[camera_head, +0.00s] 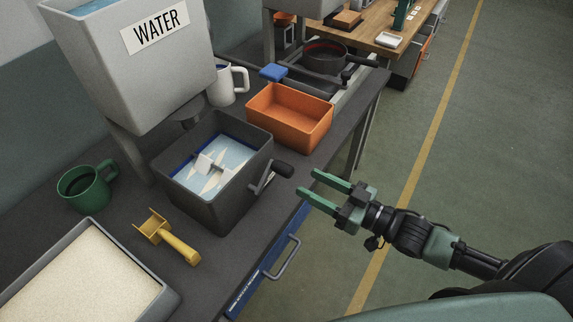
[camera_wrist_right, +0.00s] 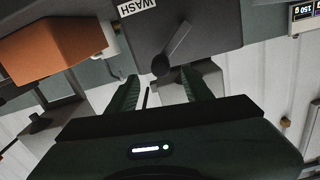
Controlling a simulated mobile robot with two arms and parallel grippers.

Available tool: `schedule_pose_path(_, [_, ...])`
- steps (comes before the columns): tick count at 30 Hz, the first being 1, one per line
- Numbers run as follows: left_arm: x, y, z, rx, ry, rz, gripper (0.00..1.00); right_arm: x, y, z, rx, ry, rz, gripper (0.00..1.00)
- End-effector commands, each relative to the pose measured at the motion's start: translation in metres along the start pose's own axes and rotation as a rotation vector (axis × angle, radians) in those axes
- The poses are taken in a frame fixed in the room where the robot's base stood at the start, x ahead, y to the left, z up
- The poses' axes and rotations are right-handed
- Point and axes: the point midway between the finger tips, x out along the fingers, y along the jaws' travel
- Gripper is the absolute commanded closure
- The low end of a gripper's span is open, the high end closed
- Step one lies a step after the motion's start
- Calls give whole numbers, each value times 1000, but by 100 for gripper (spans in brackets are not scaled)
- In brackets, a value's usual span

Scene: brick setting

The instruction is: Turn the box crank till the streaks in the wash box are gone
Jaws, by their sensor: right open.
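The dark wash box (camera_head: 222,190) stands on the bench. Blue-white liquid with pale streaks (camera_head: 210,180) and a white paddle (camera_head: 212,162) show inside it. The box crank (camera_head: 264,180) is on its right side, with a dark knob (camera_head: 283,169). My right gripper (camera_head: 308,183) is open and empty, just right of the knob and apart from it. In the right wrist view the crank (camera_wrist_right: 178,47) hangs on the box wall marked WASH (camera_wrist_right: 136,8), ahead of my open fingers (camera_wrist_right: 161,92). My left gripper is not in view.
A grey WATER tank (camera_head: 150,75) stands over the box's back left. An orange bin (camera_head: 290,117), white mug (camera_head: 228,84), green mug (camera_head: 85,187), yellow scoop (camera_head: 168,236) and a grey tray of pale grains (camera_head: 165,300) surround it. The floor right of the bench is clear.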

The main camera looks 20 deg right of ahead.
Motion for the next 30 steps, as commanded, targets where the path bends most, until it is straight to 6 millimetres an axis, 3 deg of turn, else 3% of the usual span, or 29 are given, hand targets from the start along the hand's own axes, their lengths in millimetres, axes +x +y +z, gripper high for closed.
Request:
schedule_pose_path(18, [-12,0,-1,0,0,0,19,71,-2,-4,-1,6,-4,49])
schedule_pose_path(30, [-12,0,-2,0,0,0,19,78,-2,-3,-1,4,-5,52])
